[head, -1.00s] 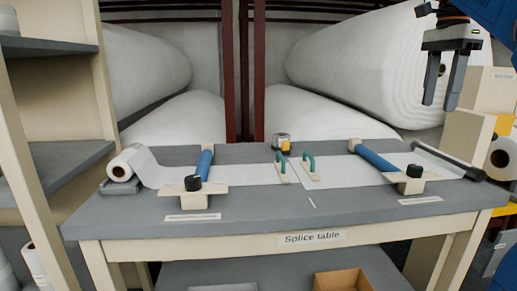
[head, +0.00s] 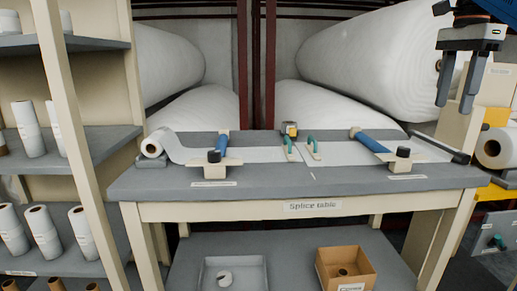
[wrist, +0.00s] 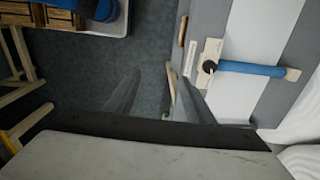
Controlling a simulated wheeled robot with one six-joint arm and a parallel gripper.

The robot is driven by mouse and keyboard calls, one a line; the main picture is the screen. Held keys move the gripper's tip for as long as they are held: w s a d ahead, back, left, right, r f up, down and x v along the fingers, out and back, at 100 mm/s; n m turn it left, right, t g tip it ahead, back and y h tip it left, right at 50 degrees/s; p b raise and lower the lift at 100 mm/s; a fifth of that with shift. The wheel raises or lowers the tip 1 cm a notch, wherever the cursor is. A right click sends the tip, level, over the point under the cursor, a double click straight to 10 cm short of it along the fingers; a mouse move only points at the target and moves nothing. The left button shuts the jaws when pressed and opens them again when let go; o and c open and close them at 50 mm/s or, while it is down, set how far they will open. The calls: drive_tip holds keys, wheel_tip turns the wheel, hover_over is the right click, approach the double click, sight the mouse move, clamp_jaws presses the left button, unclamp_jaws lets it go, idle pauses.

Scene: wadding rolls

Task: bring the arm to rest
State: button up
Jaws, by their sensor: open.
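My gripper (head: 457,82) hangs at the top right of the head view, fingers pointing down. Its two dark fingers are apart with nothing between them. It is in the air, above and clear of the splice table (head: 330,208). In the wrist view the two blurred fingers of my gripper (wrist: 158,98) show over the dark floor, with the table's edge to their right.
A shelf with rolls (head: 85,128) stands left. A cardboard box (head: 345,270) sits below. Huge rolls (head: 370,50) fill the back.

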drive_tip(key=s+a+f+n+t, duration=0.1)
drive_tip(key=s+a+f+n, duration=0.4)
drive_tip(key=f, duration=0.8)
drive_tip(key=s+a+f+n+t, duration=0.2)
drive_tip(key=s+a+f+n, duration=0.2)
drive_tip(key=f, duration=0.9)
drive_tip(key=s+a+f+n+t, duration=0.1)
drive_tip(key=s+a+f+n, duration=0.4)
drive_tip(key=f, duration=0.8)
drive_tip(key=s+n, duration=0.3)
drive_tip(key=s, duration=0.1)
drive_tip(key=shift+a+f+n+t, duration=0.3)
drive_tip(key=shift+a+f+n, duration=0.05)
drive_tip(key=shift+f+n, duration=0.05)
